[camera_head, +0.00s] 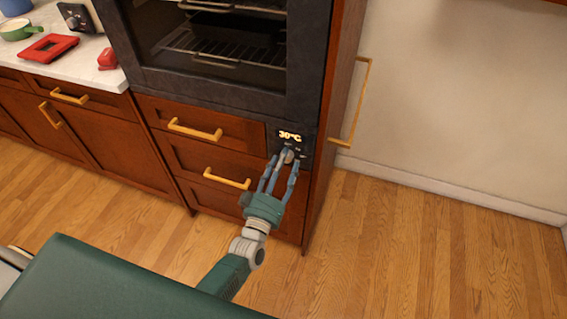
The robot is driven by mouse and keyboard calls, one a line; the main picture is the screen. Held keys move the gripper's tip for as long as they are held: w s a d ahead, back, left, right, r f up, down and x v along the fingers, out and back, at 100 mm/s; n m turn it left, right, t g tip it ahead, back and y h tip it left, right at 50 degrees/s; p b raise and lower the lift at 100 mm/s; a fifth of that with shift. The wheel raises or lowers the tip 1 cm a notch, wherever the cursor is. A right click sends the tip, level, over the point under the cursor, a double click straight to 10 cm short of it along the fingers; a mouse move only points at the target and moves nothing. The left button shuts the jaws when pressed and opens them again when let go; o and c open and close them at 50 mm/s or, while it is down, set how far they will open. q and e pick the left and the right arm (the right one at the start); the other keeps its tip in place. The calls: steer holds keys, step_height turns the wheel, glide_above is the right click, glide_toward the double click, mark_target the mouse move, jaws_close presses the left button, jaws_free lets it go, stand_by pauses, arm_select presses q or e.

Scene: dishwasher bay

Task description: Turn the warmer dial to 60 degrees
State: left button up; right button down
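The warmer's dark control panel (306,144) is set low in the cabinet, under the oven. Its lit display (290,135) reads 30°C. The round grey dial (288,156) sits just below the display, partly covered by fingers. My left gripper (286,162) reaches up to the panel from below, its blue fingers apart with their tips on either side of the dial. I cannot tell whether they press on it. My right gripper is not in view.
The oven (215,50) stands above the panel. Brass handles stick out from the drawers (195,132) to the left and from the tall side panel (352,110) to the right. A counter (85,65) with several items is at upper left. The wooden floor at right is clear.

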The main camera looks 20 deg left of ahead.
arm_select(q)
steer(key=s+f, duration=0.1)
steer(key=s, duration=1.1)
steer(key=shift+a+f, duration=0.2)
steer(key=shift+f, duration=0.1)
steer(key=shift+w, duration=0.1)
